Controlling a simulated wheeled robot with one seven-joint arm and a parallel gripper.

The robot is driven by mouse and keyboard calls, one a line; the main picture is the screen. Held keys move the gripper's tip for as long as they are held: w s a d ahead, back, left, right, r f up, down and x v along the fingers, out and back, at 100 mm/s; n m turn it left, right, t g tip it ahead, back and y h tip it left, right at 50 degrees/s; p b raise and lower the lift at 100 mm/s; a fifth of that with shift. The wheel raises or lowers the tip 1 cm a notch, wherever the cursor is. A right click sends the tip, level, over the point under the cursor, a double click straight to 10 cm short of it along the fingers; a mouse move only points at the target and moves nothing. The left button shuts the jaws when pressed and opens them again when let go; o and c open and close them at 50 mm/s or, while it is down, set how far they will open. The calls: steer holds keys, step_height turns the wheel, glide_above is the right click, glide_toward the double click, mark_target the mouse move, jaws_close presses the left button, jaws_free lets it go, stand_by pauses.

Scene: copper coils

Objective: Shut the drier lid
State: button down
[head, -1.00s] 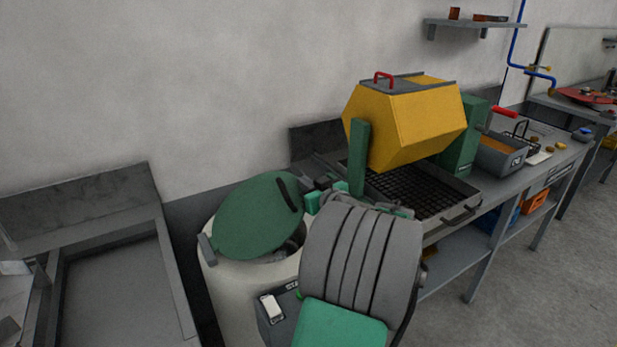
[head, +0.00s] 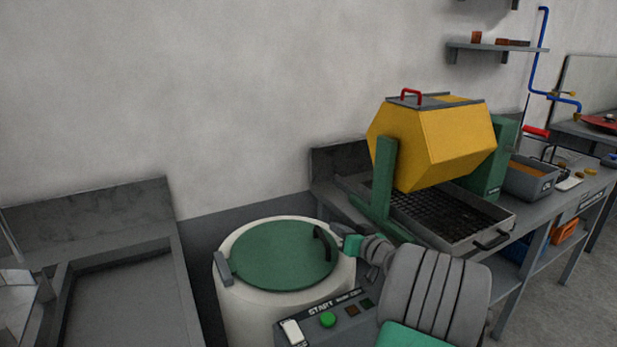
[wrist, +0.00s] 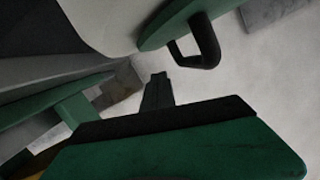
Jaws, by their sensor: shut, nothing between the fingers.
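The drier (head: 325,290) is a cream drum with a control panel (head: 330,318) carrying a green START button. Its round green lid (head: 275,255) lies level across the top, with no visible gap from here. A dark handle (head: 324,245) stands at the lid's right edge; the hinge block is at the left. My gripper (head: 340,232) is just right of the handle and empty, partly hidden by its small size here. In the wrist view my shut fingers (wrist: 158,78) point toward the handle (wrist: 200,45) with pale space between them, apparently apart. The lid's green edge (wrist: 165,22) shows against the cream drum (wrist: 100,22).
A yellow barrel (head: 430,140) on green posts stands over a black-grated tray (head: 490,243) on the bench to the right, close behind my arm. A grey sink (head: 115,290) is left of the drier. The space above the lid is clear.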

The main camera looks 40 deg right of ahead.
steer(key=shift+r, duration=0.1)
step_height(320, 180, up, 4)
steer(key=d+r+p, duration=0.1)
steer(key=d+p, duration=0.1)
steer(key=s+a+b, duration=0.1)
steer(key=s+b, duration=0.1)
steer(key=s, duration=0.8)
steer(key=w+a+g+y+p, duration=0.1)
steer(key=w+a, duration=0.1)
steer(key=a, duration=0.2)
steer(key=w+a+n+g+p, duration=0.1)
steer(key=w+a, duration=0.1)
steer(key=a, duration=0.2)
steer(key=w+a+n+g+y+p, duration=0.1)
steer(key=w+a, duration=0.1)
steer(key=a, duration=0.2)
steer(key=shift+w+a+f+g+y+p, duration=0.1)
steer(key=shift+a+f+g+y+p, duration=0.05)
steer(key=shift+f+g+y+p, duration=0.2)
steer(key=a+f+n+g+p, duration=0.1)
steer(key=a+n+g+p, duration=0.2)
steer(key=a, duration=0.9)
steer(key=s+a+g+h+p, duration=0.1)
steer(key=s+a+g+p, duration=0.3)
steer(key=s+a, duration=0.9)
steer(key=shift+s+a+r+m+g, duration=0.25)
steer(key=shift+s+m+g, duration=0.15)
steer(key=shift+s+g, duration=0.55)
steer(key=shift+w+d, duration=0.1)
